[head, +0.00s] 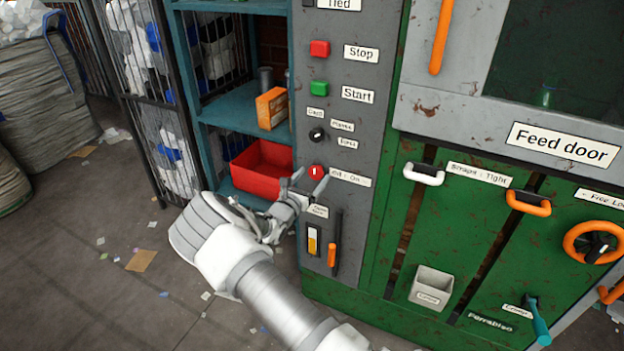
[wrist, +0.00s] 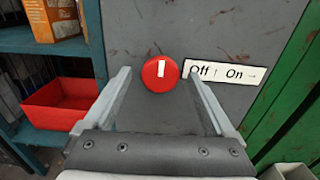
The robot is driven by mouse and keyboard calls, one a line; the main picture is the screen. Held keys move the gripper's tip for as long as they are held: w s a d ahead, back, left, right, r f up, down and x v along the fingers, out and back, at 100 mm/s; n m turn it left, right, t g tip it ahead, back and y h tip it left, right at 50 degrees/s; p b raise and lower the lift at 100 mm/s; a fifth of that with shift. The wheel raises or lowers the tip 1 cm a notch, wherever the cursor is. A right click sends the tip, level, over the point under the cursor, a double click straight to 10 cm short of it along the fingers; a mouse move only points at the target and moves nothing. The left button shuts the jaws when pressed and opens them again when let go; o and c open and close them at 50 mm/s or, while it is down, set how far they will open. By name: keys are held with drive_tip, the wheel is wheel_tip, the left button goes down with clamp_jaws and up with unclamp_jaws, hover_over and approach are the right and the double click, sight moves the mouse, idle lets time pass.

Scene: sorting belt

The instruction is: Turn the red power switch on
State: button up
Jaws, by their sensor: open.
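The red power switch (head: 316,172) is a round knob on the grey control panel, below the black selector knob. In the wrist view the red switch (wrist: 160,74) shows a white mark standing upright, and the label (wrist: 222,73) to its right reads "Off ↑ On →". My gripper (head: 307,184) is open in front of the panel, and its fingers are empty. In the wrist view my gripper (wrist: 163,82) has one finger on each side of the switch. I cannot tell whether the fingers touch the knob or the panel.
Above are a red Stop button (head: 319,48), a green Start button (head: 318,88) and a black selector knob (head: 317,135). An orange-handled lever (head: 332,255) is below. A red bin (head: 262,168) stands on the teal shelf at left. The green machine (head: 378,240) is at right.

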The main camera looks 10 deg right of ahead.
drive_tip(key=c, duration=1.4)
drive_tip(key=shift+m, duration=0.3)
drive_tip(key=m+b, duration=0.1)
drive_tip(key=m, duration=0.3)
drive_tip(key=shift+f+m, duration=0.1)
drive_tip(key=shift+m, duration=0.2)
drive_tip(key=m+b, duration=0.2)
drive_tip(key=m, duration=0.2)
drive_tip(key=shift+m, duration=0.3)
drive_tip(key=m+b, duration=0.4)
drive_tip(key=m, duration=0.1)
drive_tip(key=shift+f, duration=0.15)
drive_tip(key=m+b, duration=0.3)
drive_tip(key=shift+r, duration=0.2)
